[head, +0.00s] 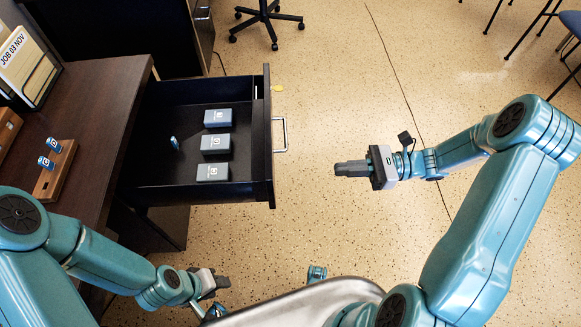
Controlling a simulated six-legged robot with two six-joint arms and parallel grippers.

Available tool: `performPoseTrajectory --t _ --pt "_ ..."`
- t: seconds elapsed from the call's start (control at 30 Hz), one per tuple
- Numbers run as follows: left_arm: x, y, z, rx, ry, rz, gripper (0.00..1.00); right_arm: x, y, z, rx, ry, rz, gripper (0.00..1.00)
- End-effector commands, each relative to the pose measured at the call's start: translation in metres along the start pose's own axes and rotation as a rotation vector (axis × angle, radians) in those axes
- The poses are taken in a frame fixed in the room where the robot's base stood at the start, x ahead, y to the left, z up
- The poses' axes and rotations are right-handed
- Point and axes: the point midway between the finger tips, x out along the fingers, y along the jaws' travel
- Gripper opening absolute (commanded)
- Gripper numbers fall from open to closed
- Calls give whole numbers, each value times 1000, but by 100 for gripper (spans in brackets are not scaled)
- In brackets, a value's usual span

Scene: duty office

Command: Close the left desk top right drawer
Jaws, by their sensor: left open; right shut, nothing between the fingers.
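The drawer (180,188) is pulled well out of the dark wood desk (101,95) on the left. Its dark front panel (267,150) faces right and carries a silver bar handle (284,135). Three blue-grey boxes and a small blue item lie inside. My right gripper (338,169) is shut and empty, to the right of the drawer front and handle, with a gap of bare floor between them in the picture. My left gripper (222,283) is low in the picture, below the drawer's near side, and open. Its fingertips show only small.
On the desk stand a wooden block with blue items (53,168) and a paper holder marked JOB 03 NOV (28,66). A wheeled chair base (268,18) is at the top. Chair legs (520,30) are at the top right. The speckled floor right of the drawer is mostly clear.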

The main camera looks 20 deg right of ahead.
Motion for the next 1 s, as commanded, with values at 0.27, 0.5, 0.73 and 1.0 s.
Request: performPoseTrajectory --t 0.27,0.5,0.73,1.0 --pt "4 -2 0 0 0 0 43 40 5 0 0 -3 6 0" --pt "10 -4 0 0 0 0 43 92 6 -1 0 -1 9 0" --pt "13 -5 0 0 0 0 43 126 4 0 0 0 8 0" --pt "14 -5 0 0 0 0 43 137 2 0 -1 1 4 0"
